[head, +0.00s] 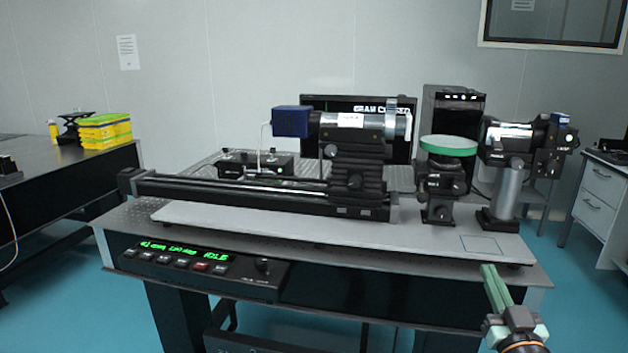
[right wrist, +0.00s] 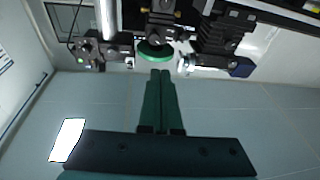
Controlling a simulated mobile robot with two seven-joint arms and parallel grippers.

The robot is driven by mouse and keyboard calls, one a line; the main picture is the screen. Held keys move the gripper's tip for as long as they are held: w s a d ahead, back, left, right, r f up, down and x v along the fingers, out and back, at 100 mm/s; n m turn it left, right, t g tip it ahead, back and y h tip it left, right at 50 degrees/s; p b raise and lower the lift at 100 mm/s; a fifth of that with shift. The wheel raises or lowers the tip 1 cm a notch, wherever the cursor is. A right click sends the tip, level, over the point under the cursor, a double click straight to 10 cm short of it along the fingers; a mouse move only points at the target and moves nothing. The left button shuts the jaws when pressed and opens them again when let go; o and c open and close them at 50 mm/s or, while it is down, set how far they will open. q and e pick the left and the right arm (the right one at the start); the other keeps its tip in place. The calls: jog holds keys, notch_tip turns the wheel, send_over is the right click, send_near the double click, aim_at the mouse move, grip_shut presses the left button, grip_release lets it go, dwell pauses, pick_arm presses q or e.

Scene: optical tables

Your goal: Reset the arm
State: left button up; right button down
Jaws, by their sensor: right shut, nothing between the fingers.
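My right gripper (head: 490,272) has green fingers and is at the lower right of the head view, at the front right edge of the optical table (head: 420,288). Its fingers are together with nothing between them; they also show pressed together in the right wrist view (right wrist: 161,76). The gripper is apart from the instruments on the table. My left gripper is not in either view.
A control panel (head: 200,266) is fixed to the front edge. A side table (head: 50,175) stands left.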

jog(key=s+a+f+n+g+y, duration=0.1)
jog(key=s+a+f+g+y, duration=0.3)
jog(key=f, duration=0.7)
jog(key=s+a+f+n+g, duration=0.15)
jog(key=s+a+f, duration=0.4)
jog(key=f, duration=0.55)
jog(key=s+a+f+g+y, duration=0.1)
jog(key=s+a+f+g, duration=0.2)
jog(key=s+a+f, duration=0.35)
jog(key=s+a+f+g+y, duration=0.1)
jog(key=s+a+f+g, duration=0.2)
jog(key=s+f, duration=0.55)
pick_arm(q)
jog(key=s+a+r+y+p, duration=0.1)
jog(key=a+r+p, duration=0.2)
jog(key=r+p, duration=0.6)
jog(key=p, duration=0.3)
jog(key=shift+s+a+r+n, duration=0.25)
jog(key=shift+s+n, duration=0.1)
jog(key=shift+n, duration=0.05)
pick_arm(e)
jog(key=s+d+r+h, duration=0.1)
jog(key=d+r, duration=0.3)
jog(key=r, duration=0.7)
jog(key=shift+s+d, duration=0.15)
jog(key=shift+s, duration=0.5)
